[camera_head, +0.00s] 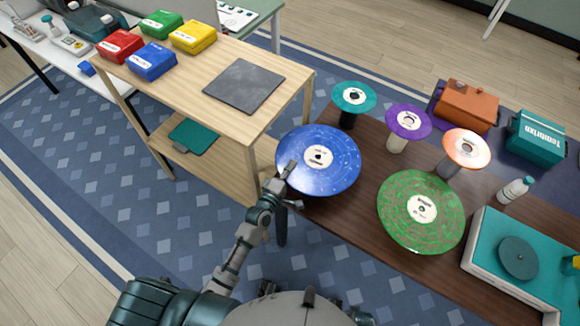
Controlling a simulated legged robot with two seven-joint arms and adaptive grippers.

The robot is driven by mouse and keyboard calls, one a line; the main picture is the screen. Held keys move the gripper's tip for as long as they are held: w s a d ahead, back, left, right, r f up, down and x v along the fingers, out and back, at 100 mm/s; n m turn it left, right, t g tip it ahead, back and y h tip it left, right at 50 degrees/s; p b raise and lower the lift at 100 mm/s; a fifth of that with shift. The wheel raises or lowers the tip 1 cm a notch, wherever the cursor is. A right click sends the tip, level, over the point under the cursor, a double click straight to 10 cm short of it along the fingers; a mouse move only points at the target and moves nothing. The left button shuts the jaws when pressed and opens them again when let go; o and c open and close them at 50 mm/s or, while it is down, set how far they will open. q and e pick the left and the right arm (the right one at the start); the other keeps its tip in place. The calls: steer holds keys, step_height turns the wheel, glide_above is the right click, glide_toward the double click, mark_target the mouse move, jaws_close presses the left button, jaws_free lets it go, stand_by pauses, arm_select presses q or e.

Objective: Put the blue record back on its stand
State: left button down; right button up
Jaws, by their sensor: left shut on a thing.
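The large blue record (334,158) with a white label is at the left end of the dark wooden table (376,160), face up and roughly level. My left gripper (287,170) is shut on its left edge. Whether a stand is under the blue record is hidden by the disc. A large green record (408,234) lies to its right, its support also hidden. Smaller teal (340,92), purple (418,113) and orange (477,157) discs sit on stands behind. My right gripper is not in view.
A turntable (487,278) stands at the table's right end, near a white bottle (515,189). An orange case (466,104) and a teal case (537,137) are behind. A light wooden table (200,84) with several coloured boxes stands at left.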

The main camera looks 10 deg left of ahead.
mark_target(311, 171)
arm_select(q)
steer(key=d, duration=0.3)
steer(key=shift+r, duration=0.2)
steer(key=shift+d, duration=0.4)
steer(key=shift+a+f, duration=0.1)
steer(key=shift+a, duration=1)
steer(key=d, duration=0.3)
steer(key=shift+d+p, duration=0.25)
steer(key=shift+p, duration=0.05)
steer(key=shift+d, duration=0.15)
steer(key=shift+a, duration=0.85)
steer(key=shift+d, duration=1.65)
steer(key=shift+a, duration=0.9)
steer(key=shift+d+f, duration=0.15)
steer(key=shift+d, duration=0.7)
steer(key=shift+a+f, duration=0.3)
steer(key=shift+a, duration=0.45)
steer(key=shift+d, duration=0.1)
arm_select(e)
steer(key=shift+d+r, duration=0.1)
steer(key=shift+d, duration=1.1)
